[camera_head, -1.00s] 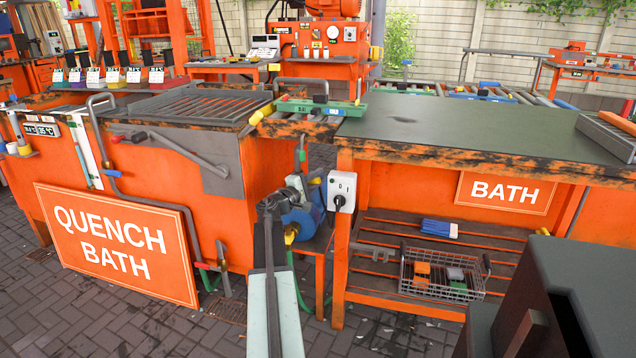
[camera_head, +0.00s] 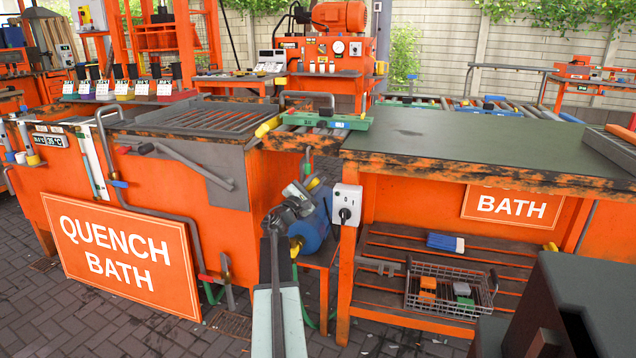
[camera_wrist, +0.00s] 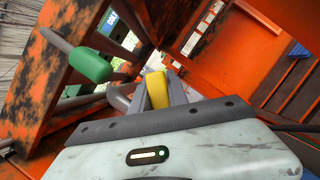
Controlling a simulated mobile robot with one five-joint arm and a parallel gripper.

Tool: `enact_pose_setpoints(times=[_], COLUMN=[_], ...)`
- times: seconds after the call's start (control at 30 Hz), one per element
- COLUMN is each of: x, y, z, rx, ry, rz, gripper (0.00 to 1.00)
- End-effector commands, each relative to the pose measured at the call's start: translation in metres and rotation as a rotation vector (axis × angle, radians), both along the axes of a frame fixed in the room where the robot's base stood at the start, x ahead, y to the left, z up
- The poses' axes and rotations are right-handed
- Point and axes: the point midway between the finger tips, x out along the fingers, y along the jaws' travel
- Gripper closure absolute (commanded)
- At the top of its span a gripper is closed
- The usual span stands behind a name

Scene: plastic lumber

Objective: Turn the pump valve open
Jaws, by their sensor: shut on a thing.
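The pump is a blue rounded body (camera_head: 316,222) on a small orange stand between the quench bath and the right-hand bench. My gripper (camera_head: 308,187) is at its upper left, in front of the stand. In the wrist view, my gripper (camera_wrist: 158,92) is shut on a yellow handle (camera_wrist: 157,88), which I take to be the pump valve's handle. A bit of yellow (camera_head: 314,183) also shows at the fingertips in the head view. The valve body beneath the handle is mostly hidden by my gripper. Another yellow part (camera_head: 296,246) sits lower on the pump.
A green-gripped lever (camera_wrist: 90,66) stands close left of my gripper in the wrist view. A grey switch box (camera_head: 346,204) is on the bench leg at right. The quench bath (camera_head: 178,165) stands at left. A wire basket (camera_head: 449,291) sits on the lower shelf.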

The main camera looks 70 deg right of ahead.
Motion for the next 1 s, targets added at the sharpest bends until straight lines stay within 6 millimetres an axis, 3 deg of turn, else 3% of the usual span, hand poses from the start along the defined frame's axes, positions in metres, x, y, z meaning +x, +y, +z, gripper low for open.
enact_pose_setpoints(times=[0.4, 0.43, 0.5, 0.83, 1.0], x=[0.003, 0.003, 0.003, 0.001, 0.005], y=[0.001, 0.001, 0.001, 0.002, 0.02], z=[0.0, 0.0, 0.0, -0.001, -0.007], rx=[0.001, 0.001, 0.001, 0.0, 0.0], ry=[0.006, 0.006, 0.005, 0.005, 0.005], rz=[0.006, 0.006, 0.004, 0.002, 0.004], gripper=[1.0, 0.72, 0.58, 0.58, 0.58])
